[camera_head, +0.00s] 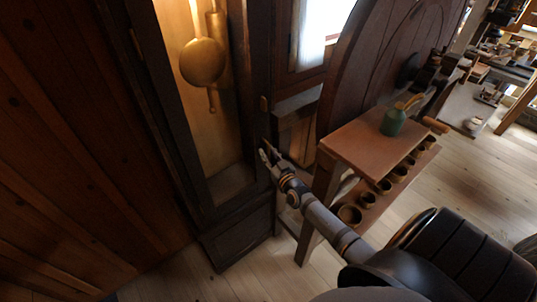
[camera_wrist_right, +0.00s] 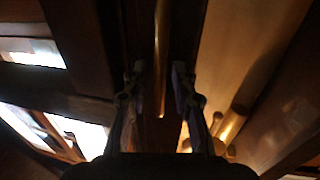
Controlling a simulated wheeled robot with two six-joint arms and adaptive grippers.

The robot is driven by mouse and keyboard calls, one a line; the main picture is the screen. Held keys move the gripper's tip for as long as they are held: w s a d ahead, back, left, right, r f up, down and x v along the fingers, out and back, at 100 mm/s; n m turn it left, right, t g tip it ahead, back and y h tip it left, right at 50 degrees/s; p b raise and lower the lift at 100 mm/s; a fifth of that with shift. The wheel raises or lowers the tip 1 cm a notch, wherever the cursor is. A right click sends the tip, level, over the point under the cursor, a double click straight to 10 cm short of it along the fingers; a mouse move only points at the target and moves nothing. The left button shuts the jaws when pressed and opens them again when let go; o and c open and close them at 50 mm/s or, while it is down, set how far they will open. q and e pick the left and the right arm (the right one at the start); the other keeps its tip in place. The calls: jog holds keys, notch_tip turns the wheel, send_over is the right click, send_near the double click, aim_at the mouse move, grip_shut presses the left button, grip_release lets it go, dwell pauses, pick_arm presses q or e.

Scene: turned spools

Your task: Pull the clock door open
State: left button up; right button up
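The tall dark-wood clock (camera_head: 235,225) stands at the left of centre in the head view. Its brass pendulum (camera_head: 203,62) shows inside the lit case. A small brass piece (camera_head: 263,103) sits on the dark upright at the right of the opening. My right gripper (camera_head: 264,153) is at this upright, below the brass piece. In the right wrist view the open fingers (camera_wrist_right: 160,80) lie either side of a slim brass bar (camera_wrist_right: 161,40), with gaps on both sides. I cannot tell whether they touch the wood. My left gripper is out of view.
A small wooden bench (camera_head: 365,150) with a green bottle (camera_head: 393,122) stands right of the clock, close to my right arm. Several round wooden pieces (camera_head: 384,187) sit on its lower shelf. A plank wall (camera_head: 60,150) is at left. Pale floor (camera_head: 470,190) is free at right.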

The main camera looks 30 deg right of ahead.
grip_shut()
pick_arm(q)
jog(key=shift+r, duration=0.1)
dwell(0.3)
